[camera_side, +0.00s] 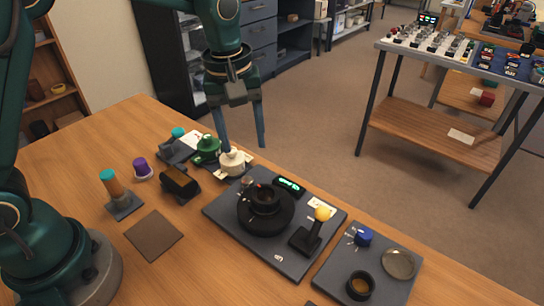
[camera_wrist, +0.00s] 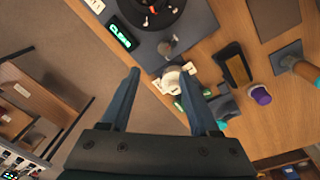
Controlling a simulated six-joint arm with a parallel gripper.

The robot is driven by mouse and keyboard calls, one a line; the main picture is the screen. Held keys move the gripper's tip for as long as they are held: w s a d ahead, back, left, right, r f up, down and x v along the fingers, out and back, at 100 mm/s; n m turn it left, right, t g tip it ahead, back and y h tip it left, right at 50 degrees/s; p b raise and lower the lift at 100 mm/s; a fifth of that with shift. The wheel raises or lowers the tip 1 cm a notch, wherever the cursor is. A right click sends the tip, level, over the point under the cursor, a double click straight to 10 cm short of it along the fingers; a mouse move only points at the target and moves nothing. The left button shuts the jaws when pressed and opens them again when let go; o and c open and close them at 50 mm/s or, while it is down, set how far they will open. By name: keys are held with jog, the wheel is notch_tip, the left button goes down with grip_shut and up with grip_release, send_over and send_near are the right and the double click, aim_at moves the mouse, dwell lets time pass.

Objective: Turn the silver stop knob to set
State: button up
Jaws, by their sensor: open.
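The silver stop knob (camera_side: 247,181) is a small grey knob near the back left corner of the dark base plate, beside the black round lens mount (camera_side: 265,207). In the wrist view the knob (camera_wrist: 168,47) shows on the plate's edge, just beyond the fingertips. My gripper (camera_side: 242,143) is open and empty, pointing down above the back of the bench, apart from the knob. In the wrist view my gripper (camera_wrist: 161,70) has its two fingers wide apart, with a cream-white knobbed part (camera_wrist: 174,80) showing between them. The knob's setting marks are too small to read.
A lit green display (camera_side: 289,186) and a yellow-topped lever (camera_side: 321,214) stand on the plate. A green part (camera_side: 207,148), a dark block (camera_side: 180,184) and a purple knob (camera_side: 142,168) stand to the left. A second plate (camera_side: 385,287) with a blue knob lies right.

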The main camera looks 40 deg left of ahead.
aim_at(247, 180)
jog(key=shift+g, duration=0.6)
jog(key=f, duration=0.4)
jog(key=shift+s+d, duration=0.15)
jog(key=shift+d, duration=0.15)
jog(key=shift+f, duration=2.5)
grip_shut()
